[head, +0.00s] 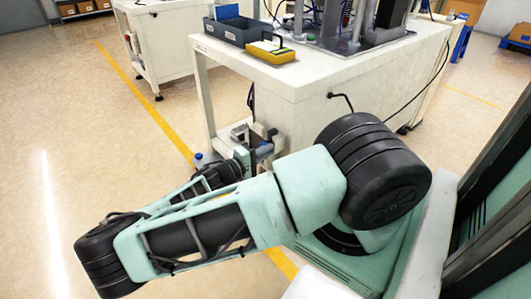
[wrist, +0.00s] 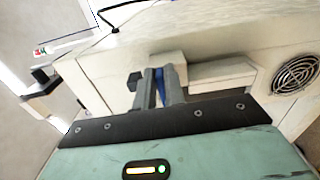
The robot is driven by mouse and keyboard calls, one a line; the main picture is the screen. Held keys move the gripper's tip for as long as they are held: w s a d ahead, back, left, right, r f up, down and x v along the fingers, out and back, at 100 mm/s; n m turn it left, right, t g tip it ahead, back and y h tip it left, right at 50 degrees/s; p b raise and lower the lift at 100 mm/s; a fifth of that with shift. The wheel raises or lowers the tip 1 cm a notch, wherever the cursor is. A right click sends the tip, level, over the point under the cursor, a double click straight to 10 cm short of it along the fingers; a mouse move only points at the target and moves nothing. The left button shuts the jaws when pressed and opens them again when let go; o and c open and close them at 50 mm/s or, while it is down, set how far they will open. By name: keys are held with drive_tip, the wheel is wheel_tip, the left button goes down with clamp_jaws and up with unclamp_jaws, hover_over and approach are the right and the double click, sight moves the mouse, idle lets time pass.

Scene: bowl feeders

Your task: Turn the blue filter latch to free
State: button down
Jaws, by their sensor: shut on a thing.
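The blue filter latch (wrist: 160,88) shows in the wrist view as a narrow blue strip between the two grey fingers of my gripper (wrist: 160,72). My gripper is shut on it, beside the pale side of a machine cabinet (wrist: 228,52). The fingers hide most of the latch, so its turn angle cannot be told. In the head view my arm reaches down to the low side of the white bench, and the latch cannot be made out there.
A round fan grille (wrist: 296,76) is right of my gripper. The white bench (head: 325,92) carries a dark bin (head: 238,33) and a yellow device (head: 271,52). A black cable (head: 342,98) hangs from its side. Open floor (head: 60,120) lies to the left.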

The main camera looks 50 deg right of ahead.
drive_tip(key=shift+f, duration=0.15)
idle(0.4)
drive_tip(key=c, duration=1.5)
unclamp_jaws()
drive_tip(key=shift+a, duration=0.1)
drive_tip(key=v, duration=1.7)
drive_tip(key=shift+w+a, duration=0.1)
drive_tip(key=shift+a, duration=0.05)
